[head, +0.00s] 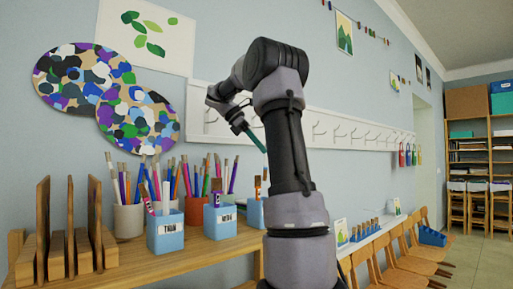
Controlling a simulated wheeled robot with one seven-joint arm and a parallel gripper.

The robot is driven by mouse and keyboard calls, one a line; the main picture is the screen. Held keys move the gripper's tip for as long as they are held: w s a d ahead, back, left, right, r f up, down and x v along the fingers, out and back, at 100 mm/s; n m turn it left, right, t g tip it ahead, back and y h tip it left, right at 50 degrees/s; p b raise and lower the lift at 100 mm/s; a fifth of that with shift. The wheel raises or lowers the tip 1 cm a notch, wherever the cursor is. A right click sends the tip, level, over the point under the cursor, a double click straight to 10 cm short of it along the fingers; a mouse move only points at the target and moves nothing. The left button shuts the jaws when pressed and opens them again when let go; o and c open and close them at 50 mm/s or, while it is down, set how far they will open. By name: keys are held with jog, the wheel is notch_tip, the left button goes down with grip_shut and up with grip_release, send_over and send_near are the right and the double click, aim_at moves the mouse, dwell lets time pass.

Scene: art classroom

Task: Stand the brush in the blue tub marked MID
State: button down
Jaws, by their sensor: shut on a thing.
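My gripper (238,118) is up in the air above the shelf, left of my arm's upright part. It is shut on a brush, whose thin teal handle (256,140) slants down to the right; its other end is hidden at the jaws. Three blue tubs stand in a row on the wooden shelf below. The nearest blue tub (165,241) has a label that seems to read THIN. The middle blue tub (219,229) has a label too small to read surely. The far blue tub (255,216) is partly covered by my arm, and no label shows. Brushes stand in the tubs.
Pots of brushes, a whitish one (128,222) and a terracotta one (195,210), stand behind the tubs. A wooden rack (68,250) is at the shelf's left end. A white hook rail (330,128) runs along the wall. Chairs (400,258) line the wall at right; open floor lies beyond.

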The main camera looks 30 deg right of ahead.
notch_tip(320, 180, down, 10)
jog(key=shift+w, duration=0.2)
dwell(0.8)
jog(key=shift+r, duration=0.1)
jog(key=c, duration=0.8)
grip_release()
jog(key=shift+o, duration=0.2)
jog(key=v, duration=1.1)
jog(key=shift+s, duration=0.1)
